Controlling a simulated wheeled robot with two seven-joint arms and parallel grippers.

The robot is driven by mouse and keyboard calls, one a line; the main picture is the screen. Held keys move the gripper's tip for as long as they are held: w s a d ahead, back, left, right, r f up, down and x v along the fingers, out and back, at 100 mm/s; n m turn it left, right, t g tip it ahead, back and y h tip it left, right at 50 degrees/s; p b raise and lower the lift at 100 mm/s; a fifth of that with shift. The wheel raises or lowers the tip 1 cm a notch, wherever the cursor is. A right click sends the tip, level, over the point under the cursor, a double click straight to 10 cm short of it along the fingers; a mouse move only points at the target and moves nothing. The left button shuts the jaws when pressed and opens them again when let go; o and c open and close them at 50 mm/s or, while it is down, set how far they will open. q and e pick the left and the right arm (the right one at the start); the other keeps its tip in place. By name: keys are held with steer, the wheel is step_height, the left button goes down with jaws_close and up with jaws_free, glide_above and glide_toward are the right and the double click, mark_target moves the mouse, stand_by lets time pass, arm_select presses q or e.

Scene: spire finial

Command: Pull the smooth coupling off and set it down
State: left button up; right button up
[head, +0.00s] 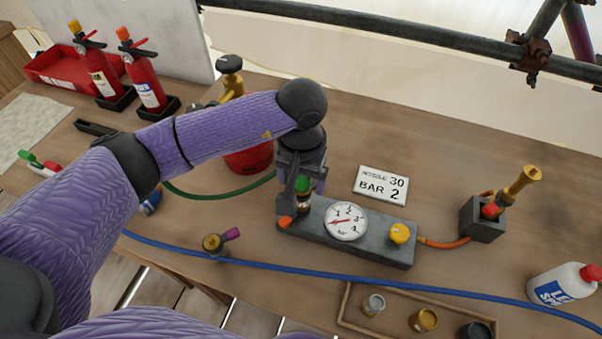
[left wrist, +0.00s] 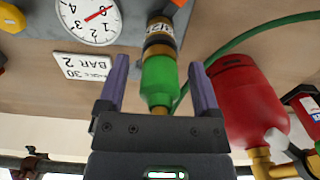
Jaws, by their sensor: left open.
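A coupling with a smooth green body (left wrist: 159,78) stands at the left end of the grey gauge block (head: 380,244). A dark and brass collar with a label (left wrist: 160,38) joins it. The green coupling (head: 302,184) also shows in the head view, partly hidden by my gripper. My left gripper (head: 301,188) is over it. In the left wrist view my left gripper (left wrist: 159,72) is open, one finger on each side of the green body, with visible gaps. My right gripper is out of view.
A pressure gauge (head: 345,221) and yellow knob (head: 400,233) sit on the block. A red cylinder (left wrist: 243,100) and green hose (head: 222,194) are close by. A blue hose (head: 330,273) crosses in front. A wooden tray (head: 349,299) holds small fittings. Bare tabletop lies right of the sign (head: 381,184).

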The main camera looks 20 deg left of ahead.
arm_select(q)
steer(key=shift+b, duration=0.3)
jaws_close()
stand_by(0.5)
steer(key=shift+r, duration=0.1)
steer(key=shift+r+p, duration=1.65)
steer(key=shift+r, duration=1.25)
